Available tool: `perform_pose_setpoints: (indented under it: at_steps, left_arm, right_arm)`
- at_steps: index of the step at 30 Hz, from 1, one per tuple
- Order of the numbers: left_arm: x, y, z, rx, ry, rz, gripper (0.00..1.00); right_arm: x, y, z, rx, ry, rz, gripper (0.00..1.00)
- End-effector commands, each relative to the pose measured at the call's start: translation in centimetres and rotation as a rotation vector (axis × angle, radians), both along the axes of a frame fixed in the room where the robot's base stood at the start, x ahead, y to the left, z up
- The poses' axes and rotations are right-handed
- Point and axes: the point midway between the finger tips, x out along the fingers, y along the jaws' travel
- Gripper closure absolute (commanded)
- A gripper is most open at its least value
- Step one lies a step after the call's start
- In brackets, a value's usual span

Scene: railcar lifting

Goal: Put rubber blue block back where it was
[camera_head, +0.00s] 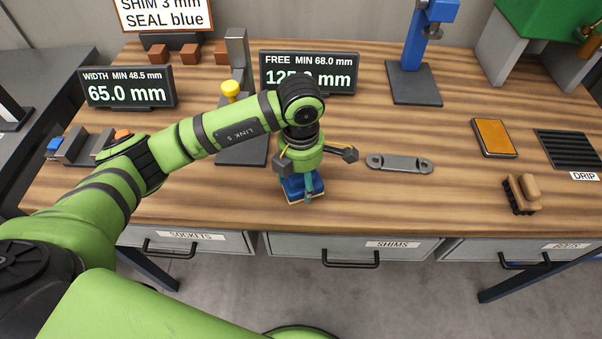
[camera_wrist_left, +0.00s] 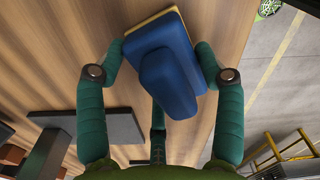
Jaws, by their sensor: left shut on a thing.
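The blue block (camera_head: 292,187) is near the front edge of the bench, under my left wrist. In the left wrist view the blue block (camera_wrist_left: 165,78) has a raised narrower part and a thin yellow layer along its far edge. My left gripper (camera_head: 304,188) points down and is shut on the block, with one finger on each side in the left wrist view (camera_wrist_left: 162,62). I cannot tell whether the block touches the bench top. My right gripper is out of view.
The wooden bench (camera_head: 450,205) is clear around a grey link plate (camera_head: 400,164). A brush (camera_head: 522,192), an orange pad (camera_head: 494,138) and a ribbed drip tray (camera_head: 568,149) lie at right. A grey stand (camera_head: 239,150) and a display (camera_head: 310,73) stand behind the gripper.

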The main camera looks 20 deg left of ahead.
Motion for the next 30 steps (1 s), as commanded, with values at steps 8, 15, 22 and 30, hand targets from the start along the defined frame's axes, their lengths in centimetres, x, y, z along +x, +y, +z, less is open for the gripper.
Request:
perform_pose_setpoints:
  at_steps: [8,15,22,30]
  left_arm:
    - [0.0,0.0,-0.4,-0.001,-0.001,0.000,0.62]
    - [0.0,0.0,-0.3,0.000,0.000,0.000,0.08]
    - [0.0,0.0,-0.1,-0.001,0.001,0.000,0.08]
    - [0.2,-0.1,3.3,-0.001,-0.006,-0.001,0.08]
  right_arm:
    - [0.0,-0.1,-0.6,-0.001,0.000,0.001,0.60]
    - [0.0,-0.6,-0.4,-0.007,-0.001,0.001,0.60]
    - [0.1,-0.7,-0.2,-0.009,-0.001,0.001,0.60]
    - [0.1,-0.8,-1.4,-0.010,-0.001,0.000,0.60]
